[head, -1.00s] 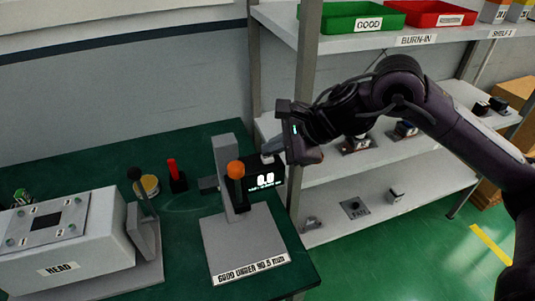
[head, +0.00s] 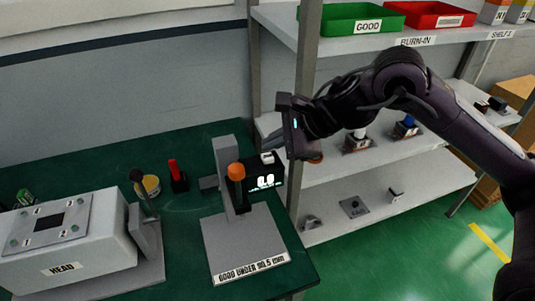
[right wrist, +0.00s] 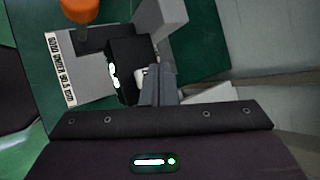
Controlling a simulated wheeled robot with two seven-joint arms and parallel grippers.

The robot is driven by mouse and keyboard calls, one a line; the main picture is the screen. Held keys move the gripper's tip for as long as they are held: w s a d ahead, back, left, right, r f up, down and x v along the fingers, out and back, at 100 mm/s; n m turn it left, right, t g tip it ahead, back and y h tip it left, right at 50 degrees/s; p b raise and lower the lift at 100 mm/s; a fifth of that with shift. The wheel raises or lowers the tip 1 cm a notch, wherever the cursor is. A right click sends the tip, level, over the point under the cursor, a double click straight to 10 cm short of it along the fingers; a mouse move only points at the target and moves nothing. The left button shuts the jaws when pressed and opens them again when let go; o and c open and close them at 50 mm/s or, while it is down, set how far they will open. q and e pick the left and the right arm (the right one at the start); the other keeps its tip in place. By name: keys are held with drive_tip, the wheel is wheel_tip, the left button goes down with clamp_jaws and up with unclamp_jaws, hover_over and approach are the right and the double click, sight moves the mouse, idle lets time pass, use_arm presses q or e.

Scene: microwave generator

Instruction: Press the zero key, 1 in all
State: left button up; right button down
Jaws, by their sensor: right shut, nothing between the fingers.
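A small white key (head: 267,158) sits on top of the box. The key also shows in the right wrist view (right wrist: 140,78), partly hidden by my fingers. My right gripper (head: 268,140) is shut and empty, just above and beside the key, and appears apart from it in the head view. Its closed fingers (right wrist: 158,72) point toward the box in the right wrist view. My left gripper is not in view.
The stand has an orange-topped plunger (head: 236,172) and a labelled grey base (head: 240,240). A grey machine marked HEAD (head: 70,240) with a black-knobbed lever is at left. A metal rack with shelves (head: 390,185) stands close on the right.

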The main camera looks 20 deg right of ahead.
sight(273, 157)
drive_tip(key=shift+r+p, duration=1.55)
drive_tip(key=shift+r, duration=1)
drive_tip(key=shift+f, duration=0.15)
